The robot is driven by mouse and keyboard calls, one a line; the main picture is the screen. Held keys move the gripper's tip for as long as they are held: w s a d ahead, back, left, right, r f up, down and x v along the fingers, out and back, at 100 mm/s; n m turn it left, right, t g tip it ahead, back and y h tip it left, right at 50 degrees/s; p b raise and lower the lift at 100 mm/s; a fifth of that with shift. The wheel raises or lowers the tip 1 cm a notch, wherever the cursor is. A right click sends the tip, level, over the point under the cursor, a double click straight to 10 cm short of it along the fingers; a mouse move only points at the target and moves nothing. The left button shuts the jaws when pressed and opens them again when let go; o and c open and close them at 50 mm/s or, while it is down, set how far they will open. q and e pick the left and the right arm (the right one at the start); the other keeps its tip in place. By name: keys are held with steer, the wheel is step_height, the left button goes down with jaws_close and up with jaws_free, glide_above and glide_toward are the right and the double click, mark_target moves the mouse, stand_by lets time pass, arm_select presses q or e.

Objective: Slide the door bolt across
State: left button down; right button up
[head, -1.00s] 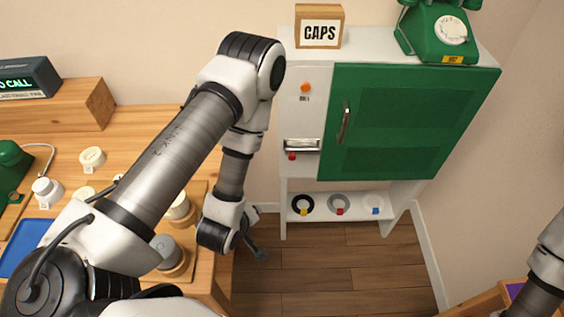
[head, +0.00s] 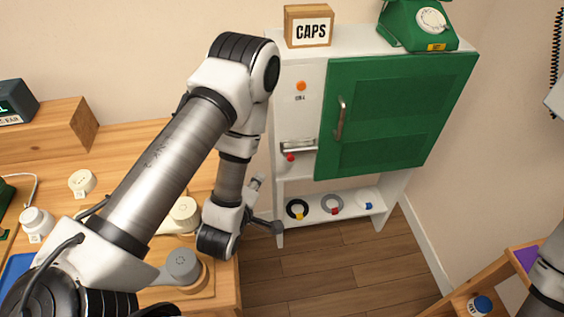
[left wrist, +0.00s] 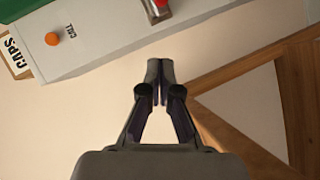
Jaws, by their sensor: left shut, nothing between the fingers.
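The door bolt (head: 298,146) is a silver bar with a red knob (head: 290,157), on the white panel left of the green cabinet door (head: 395,115). The door looks closed, with an upright metal handle (head: 340,118). My left gripper (head: 279,227) is shut and empty, low in front of the cabinet's left side, below the bolt and apart from it. In the left wrist view its closed fingertips (left wrist: 160,72) point toward the panel, and part of the bolt (left wrist: 158,8) shows at the top edge. My right gripper is out of view.
Black, grey and white rings (head: 332,204) lie on the shelf under the cabinet. A green phone (head: 415,25) and a CAPS box (head: 309,26) stand on top. The wooden desk (head: 225,285) is close on the left. Floor (head: 335,265) before the cabinet is clear.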

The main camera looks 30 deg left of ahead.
arm_select(q)
steer(key=p, duration=0.1)
glide_toward(288, 154)
steer(key=w+a, duration=0.2)
steer(key=a, duration=0.1)
steer(key=w+d, duration=0.1)
steer(key=w+d+f, duration=0.1)
steer(key=shift+w+f+p, duration=0.25)
steer(key=shift+w+p, duration=0.05)
steer(key=shift+p, duration=0.1)
steer(key=shift+f, duration=0.1)
